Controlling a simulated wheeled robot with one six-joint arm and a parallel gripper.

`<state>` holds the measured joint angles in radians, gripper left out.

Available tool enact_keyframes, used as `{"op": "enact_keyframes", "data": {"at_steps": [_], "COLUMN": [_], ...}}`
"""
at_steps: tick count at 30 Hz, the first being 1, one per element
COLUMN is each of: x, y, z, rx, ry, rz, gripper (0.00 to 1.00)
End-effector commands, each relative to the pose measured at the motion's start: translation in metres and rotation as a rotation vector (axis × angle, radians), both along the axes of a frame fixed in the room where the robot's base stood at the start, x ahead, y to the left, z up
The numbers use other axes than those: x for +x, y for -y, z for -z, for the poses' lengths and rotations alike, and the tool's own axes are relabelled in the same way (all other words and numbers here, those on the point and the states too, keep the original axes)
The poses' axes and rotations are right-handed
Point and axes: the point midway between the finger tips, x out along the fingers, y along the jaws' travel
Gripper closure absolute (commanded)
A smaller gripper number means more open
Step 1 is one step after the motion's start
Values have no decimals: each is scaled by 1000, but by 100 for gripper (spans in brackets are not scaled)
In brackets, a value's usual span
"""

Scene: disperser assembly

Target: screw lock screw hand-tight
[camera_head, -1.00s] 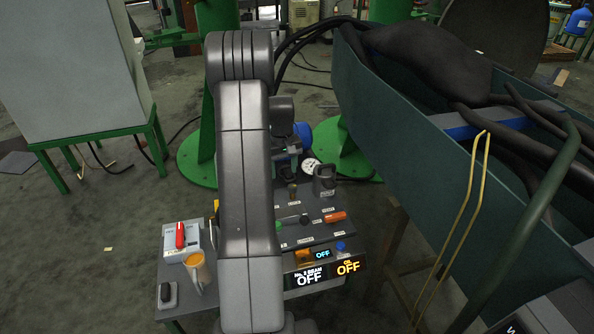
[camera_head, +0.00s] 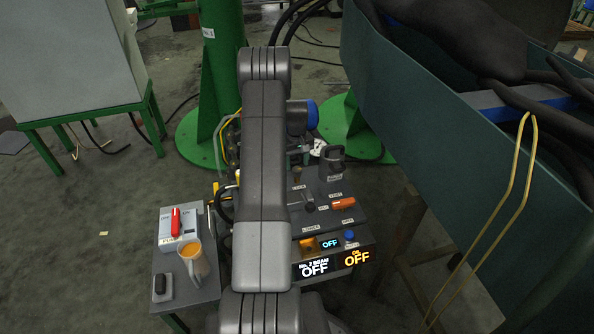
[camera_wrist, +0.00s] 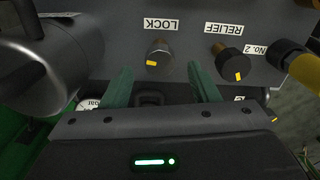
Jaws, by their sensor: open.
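The lock screw (camera_wrist: 160,54) is a dark round knob with a yellow mark, beside the LOCK label in the wrist view. My gripper (camera_wrist: 163,75) is open, its two green fingers apart and empty, pointing toward the panel. The screw lies roughly between the finger directions, slightly beyond the tips, and no contact shows. In the head view my arm hides the gripper, and I cannot make out the lock screw surely.
A RELIEF knob (camera_wrist: 232,62) sits right of the lock screw, with a black and yellow part (camera_wrist: 290,60) farther right. A large dark cylinder (camera_wrist: 45,60) stands close on the left.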

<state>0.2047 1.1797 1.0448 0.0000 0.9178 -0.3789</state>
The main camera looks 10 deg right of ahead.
Motion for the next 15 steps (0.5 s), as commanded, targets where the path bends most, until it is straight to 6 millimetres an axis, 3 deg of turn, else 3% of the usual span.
{"op": "enact_keyframes", "data": {"at_steps": [1, 6, 15], "x": [0, 0, 0], "y": [0, 0, 0], "z": [11, 28, 33], "rx": [0, 0, 0], "ry": [-1, 0, 1], "rz": [0, 0, 0], "gripper": [45, 45, 45]}}
